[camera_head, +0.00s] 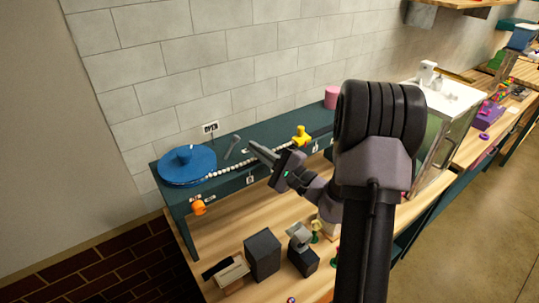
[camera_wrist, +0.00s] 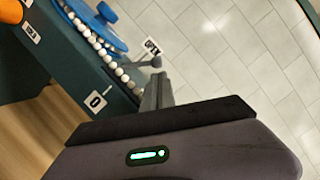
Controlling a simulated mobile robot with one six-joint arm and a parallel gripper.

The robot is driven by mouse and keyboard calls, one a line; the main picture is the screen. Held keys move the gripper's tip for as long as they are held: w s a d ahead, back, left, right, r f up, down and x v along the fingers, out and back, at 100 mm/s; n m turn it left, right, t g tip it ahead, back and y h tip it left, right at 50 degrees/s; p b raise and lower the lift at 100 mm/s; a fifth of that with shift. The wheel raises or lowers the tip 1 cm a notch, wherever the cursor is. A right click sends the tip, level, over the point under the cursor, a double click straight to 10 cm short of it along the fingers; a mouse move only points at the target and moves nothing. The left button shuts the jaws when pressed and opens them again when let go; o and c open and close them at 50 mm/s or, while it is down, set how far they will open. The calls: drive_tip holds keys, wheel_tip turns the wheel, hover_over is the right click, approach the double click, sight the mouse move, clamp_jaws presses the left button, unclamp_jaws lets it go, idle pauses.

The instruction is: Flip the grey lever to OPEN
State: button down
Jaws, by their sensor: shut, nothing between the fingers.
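The grey lever (camera_head: 232,147) stands tilted on top of the dark teal shelf, between the blue disc and my gripper. In the wrist view the lever (camera_wrist: 147,63) shows just beyond my fingertips, its rounded end beside the small white OPEN label (camera_wrist: 152,46). The label also shows at the wall behind the shelf (camera_head: 210,128). My gripper (camera_head: 253,147) is shut and empty, just right of the lever, with its fingers (camera_wrist: 161,80) pointing toward it. I cannot tell whether the fingertips touch the lever.
A blue disc (camera_head: 186,165) with a raised hub lies at the shelf's left end. A string of white beads (camera_head: 222,172) runs along the front edge. A yellow knob (camera_head: 300,135) and pink cylinder (camera_head: 332,97) stand farther right. Dark boxes (camera_head: 262,254) stand on the wooden table below.

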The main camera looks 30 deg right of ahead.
drive_tip(key=shift+x, duration=1.2)
